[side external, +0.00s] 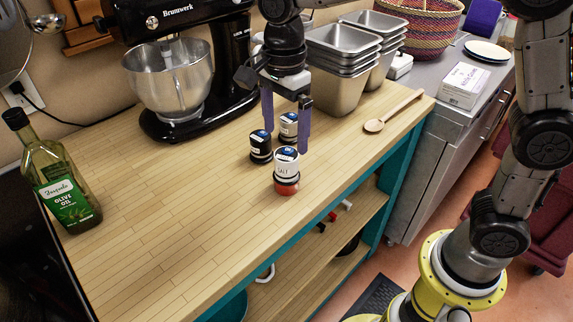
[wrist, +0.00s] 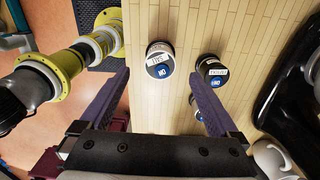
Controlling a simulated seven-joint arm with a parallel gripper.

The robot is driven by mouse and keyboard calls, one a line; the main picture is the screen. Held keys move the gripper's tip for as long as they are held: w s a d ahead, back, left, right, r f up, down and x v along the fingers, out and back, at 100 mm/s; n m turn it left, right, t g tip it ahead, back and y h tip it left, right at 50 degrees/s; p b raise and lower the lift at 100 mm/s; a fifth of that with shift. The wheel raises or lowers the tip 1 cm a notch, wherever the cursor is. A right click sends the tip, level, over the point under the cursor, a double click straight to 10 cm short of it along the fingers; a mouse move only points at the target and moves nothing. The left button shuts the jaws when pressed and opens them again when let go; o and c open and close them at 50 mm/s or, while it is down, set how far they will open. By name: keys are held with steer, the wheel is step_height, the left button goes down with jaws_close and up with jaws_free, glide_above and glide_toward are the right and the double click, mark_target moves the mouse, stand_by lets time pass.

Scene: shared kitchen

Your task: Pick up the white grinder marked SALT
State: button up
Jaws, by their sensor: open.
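The white grinder marked SALT (side external: 287,168) stands upright near the table's front edge, with a dark blue top and a red lower part. In the wrist view, the grinder nearest the table edge (wrist: 160,62) appears to be the same one, between the lines of my two fingers. My gripper (side external: 286,138) is open and empty, with its purple fingers pointing down. In the side view it hangs just behind the salt grinder. In the wrist view my fingertips (wrist: 158,78) lie either side of the grinder's near end. I cannot tell the exact height gap.
A black grinder (side external: 260,149) stands just left of the salt grinder, and another grinder (side external: 288,124) stands behind, partly hidden by my gripper. A stand mixer (side external: 170,80), olive oil bottle (side external: 62,185), metal pans (side external: 340,75) and wooden spoon (side external: 395,110) surround clear tabletop (side external: 180,230).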

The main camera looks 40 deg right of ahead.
mark_target(286, 152)
steer(key=shift+d+f, duration=0.15)
steer(key=shift+f, duration=1.8)
steer(key=shift+d+f, duration=0.1)
steer(key=shift+f, duration=1.85)
jaws_close()
